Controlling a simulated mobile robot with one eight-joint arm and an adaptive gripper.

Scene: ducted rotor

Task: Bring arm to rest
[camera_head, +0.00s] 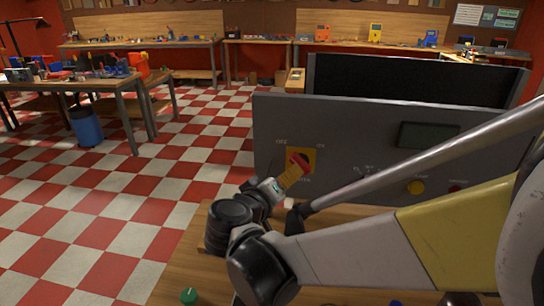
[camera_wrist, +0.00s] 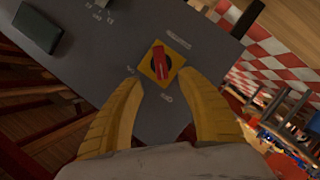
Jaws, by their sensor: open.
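My gripper (camera_wrist: 160,105) is open in the wrist view, its two yellow fingers spread apart with nothing between their tips. Just beyond the tips is a red rotary switch (camera_wrist: 160,63) on a yellow square plate (camera_wrist: 171,69), set in the grey panel (camera_wrist: 120,45). In the head view my gripper (camera_head: 295,172) is in front of the switch and partly hides it. The red knob (camera_head: 300,160) shows beside the fingers there; I cannot tell whether they touch it. My arm reaches in from the right, over the wooden bench.
A green button (camera_head: 189,296) is at the bench's front. Cluttered workbenches (camera_head: 75,85) stand behind left; the checkered floor between is open.

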